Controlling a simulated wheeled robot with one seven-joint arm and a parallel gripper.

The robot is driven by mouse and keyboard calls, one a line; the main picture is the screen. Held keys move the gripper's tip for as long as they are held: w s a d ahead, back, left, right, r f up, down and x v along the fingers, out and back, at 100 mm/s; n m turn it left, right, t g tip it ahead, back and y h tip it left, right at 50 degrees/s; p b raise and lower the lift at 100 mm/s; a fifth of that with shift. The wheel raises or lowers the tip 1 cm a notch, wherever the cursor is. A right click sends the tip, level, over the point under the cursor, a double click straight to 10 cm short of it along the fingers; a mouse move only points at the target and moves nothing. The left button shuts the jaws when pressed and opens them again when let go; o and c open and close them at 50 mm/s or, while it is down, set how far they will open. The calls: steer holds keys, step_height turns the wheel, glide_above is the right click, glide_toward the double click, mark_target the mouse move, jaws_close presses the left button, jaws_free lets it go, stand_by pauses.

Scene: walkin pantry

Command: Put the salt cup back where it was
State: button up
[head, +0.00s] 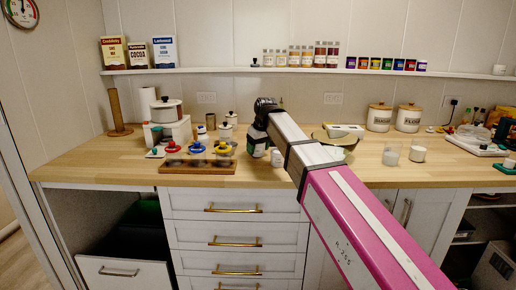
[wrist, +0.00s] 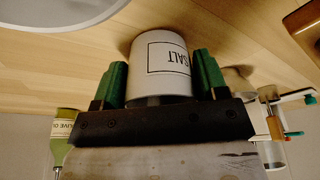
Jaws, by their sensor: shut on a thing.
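The salt cup (wrist: 158,58) is white with a black-framed SALT label, which appears upside down in the wrist view. My gripper (wrist: 162,82) has its green fingers on either side of the cup and is shut on it. The cup's far end is close to the wooden counter (wrist: 90,50); I cannot tell if it touches. The cup cannot be made out surely there.
A wooden board (head: 180,168) with several coloured-lid jars lies left of my arm's end. Canisters (head: 379,117) stand behind. An olive oil bottle (wrist: 64,130) shows in the wrist view. The counter's front right is fairly clear.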

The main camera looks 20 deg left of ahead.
steer(key=shift+f, duration=0.1)
steer(key=o, duration=0.9)
steer(key=shift+o, duration=0.2)
steer(key=v, duration=1.2)
